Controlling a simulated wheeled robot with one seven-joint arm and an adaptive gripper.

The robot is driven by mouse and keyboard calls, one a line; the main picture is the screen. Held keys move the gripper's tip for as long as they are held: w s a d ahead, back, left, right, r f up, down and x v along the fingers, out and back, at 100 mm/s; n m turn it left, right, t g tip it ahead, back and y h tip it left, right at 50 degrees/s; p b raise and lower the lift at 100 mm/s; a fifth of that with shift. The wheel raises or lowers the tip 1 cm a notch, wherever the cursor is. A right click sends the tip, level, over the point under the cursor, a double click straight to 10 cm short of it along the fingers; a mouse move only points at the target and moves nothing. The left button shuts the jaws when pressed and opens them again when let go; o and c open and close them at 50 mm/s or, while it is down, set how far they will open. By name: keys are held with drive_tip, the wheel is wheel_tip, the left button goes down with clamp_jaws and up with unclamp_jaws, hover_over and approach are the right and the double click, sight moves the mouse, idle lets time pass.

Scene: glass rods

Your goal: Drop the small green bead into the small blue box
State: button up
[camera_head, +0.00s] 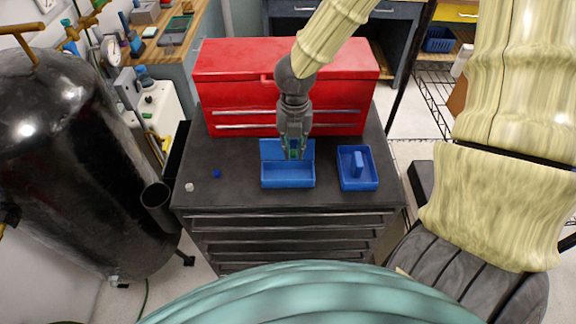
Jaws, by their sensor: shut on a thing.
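My gripper (294,155) points down over a blue box (288,181) on the black cabinet top. Its fingers are shut on the small green bead, which shows only as a bit of green between the fingertips. The fingertips are in front of the box's raised blue back panel; I cannot tell their exact height above its floor. A second blue box (372,184), open-topped with an upright blue piece inside, stands to the right, apart from the gripper.
A red toolbox (225,85) stands behind the boxes, close behind my gripper. A small blue bead (217,174) and a small whitish bead (189,187) lie on the black cabinet top (235,195) at the left. A large black tank (75,170) stands left of the cabinet.

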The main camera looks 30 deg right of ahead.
drive_tip(key=o, duration=0.8)
wheel_tip(320, 180, up, 12)
idle(0.4)
drive_tip(key=shift+s, duration=0.1)
idle(0.4)
